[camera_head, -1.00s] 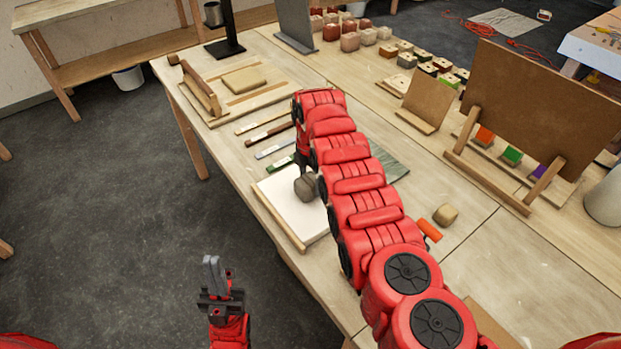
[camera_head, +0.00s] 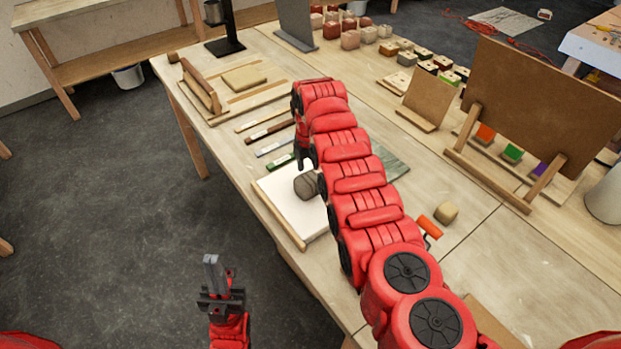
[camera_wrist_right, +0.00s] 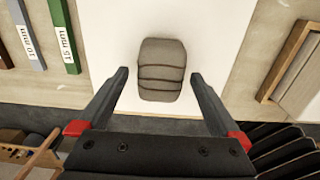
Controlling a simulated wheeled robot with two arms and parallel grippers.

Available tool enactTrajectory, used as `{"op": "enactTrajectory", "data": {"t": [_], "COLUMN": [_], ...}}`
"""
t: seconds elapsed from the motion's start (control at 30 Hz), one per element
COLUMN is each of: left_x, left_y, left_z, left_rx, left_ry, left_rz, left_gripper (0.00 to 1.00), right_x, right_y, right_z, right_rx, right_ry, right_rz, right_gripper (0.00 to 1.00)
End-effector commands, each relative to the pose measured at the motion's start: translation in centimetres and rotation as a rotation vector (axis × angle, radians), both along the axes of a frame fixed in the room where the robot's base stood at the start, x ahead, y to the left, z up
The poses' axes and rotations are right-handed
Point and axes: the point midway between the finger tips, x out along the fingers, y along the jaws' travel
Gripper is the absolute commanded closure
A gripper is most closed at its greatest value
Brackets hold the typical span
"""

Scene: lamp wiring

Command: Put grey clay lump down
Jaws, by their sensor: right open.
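The grey clay lump (camera_head: 307,185) rests on the white board (camera_head: 283,197) near the table's front edge. In the right wrist view the lump (camera_wrist_right: 162,69) shows several grooves across it and lies on the white surface, between and just beyond my fingertips. My right gripper (camera_wrist_right: 160,78) is open, its two fingers apart on either side of the lump and not touching it. In the head view my right arm hides part of the board. My left gripper (camera_head: 211,262) hangs over the floor in front of the table, its fingers seemingly close together, holding nothing that I can see.
Several marked strips (camera_head: 268,134) lie behind the board, the green one closest. A small tan block (camera_head: 446,212) and an orange-handled tool (camera_head: 429,226) lie right of my arm. A large brown panel (camera_head: 540,105) stands at right. Bare tabletop lies at front right.

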Motion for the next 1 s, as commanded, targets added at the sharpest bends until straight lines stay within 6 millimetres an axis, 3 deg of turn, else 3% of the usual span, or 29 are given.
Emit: {"op": "enactTrajectory", "data": {"t": [0.37,0.43,0.63,1.0], "left_x": [0.0,0.0,0.0,0.0], "left_y": [0.0,0.0,0.0,0.0], "left_z": [-2.6,-2.0,-1.6,-1.5], "left_rx": [0.000,0.000,0.000,0.000], "left_ry": [0.000,0.000,0.000,0.000], "left_rz": [0.000,0.000,0.000,0.000], "left_gripper": [1.00,1.00,1.00,1.00], "right_x": [0.0,0.0,-0.1,-0.2], "right_y": [-0.1,0.0,0.0,0.0], "right_z": [6.9,8.2,9.6,10.0], "right_rx": [0.001,0.002,0.002,0.000], "right_ry": [-0.001,0.001,0.003,0.002], "right_rz": [-0.001,0.000,0.000,0.000], "right_gripper": [0.00,0.00,0.00,0.00]}}
